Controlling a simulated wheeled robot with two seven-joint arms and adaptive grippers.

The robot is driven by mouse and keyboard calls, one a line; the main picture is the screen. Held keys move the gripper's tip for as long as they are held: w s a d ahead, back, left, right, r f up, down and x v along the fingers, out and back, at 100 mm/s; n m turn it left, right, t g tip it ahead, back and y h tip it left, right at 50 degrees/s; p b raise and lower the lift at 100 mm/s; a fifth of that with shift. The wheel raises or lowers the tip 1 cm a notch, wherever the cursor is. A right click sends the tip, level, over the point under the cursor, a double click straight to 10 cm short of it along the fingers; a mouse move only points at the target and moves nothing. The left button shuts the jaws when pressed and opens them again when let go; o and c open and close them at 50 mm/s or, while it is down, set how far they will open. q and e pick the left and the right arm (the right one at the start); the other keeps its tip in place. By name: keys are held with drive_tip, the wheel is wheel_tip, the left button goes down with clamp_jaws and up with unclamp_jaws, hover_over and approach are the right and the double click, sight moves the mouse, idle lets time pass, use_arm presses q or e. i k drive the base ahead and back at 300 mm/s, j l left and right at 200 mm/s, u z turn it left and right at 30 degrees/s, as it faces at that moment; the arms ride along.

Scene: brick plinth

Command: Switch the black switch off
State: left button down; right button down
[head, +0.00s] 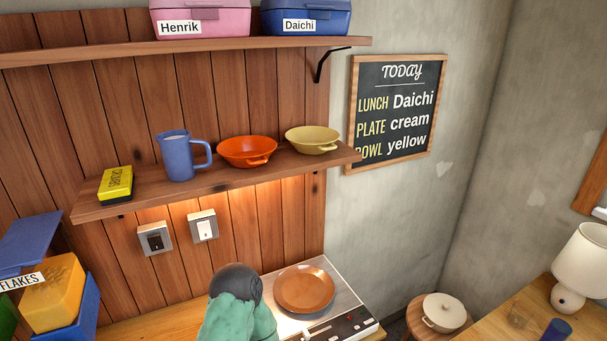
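The black switch (154,238) sits in a square grey plate on the wooden plank wall, below the lower shelf. Its rocker is too small here to tell which way it is tipped. A white switch (203,226) in a similar plate is just to its right. Warm light glows on the planks under the shelf around both switches. Neither my left nor my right gripper is in view, and nothing touches the switches.
The lower shelf (95,210) juts out above the switches, holding a yellow box, blue jug and two bowls. Below stand a teal lumpy shape with a dark round top (237,305), an orange plate (305,289) and, left, boxes (55,293). The space before the switches looks clear.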

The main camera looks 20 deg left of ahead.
sight(156, 243)
drive_tip(key=u, duration=1.85)
drive_tip(key=z, duration=0.15)
drive_tip(key=k+j, duration=0.05)
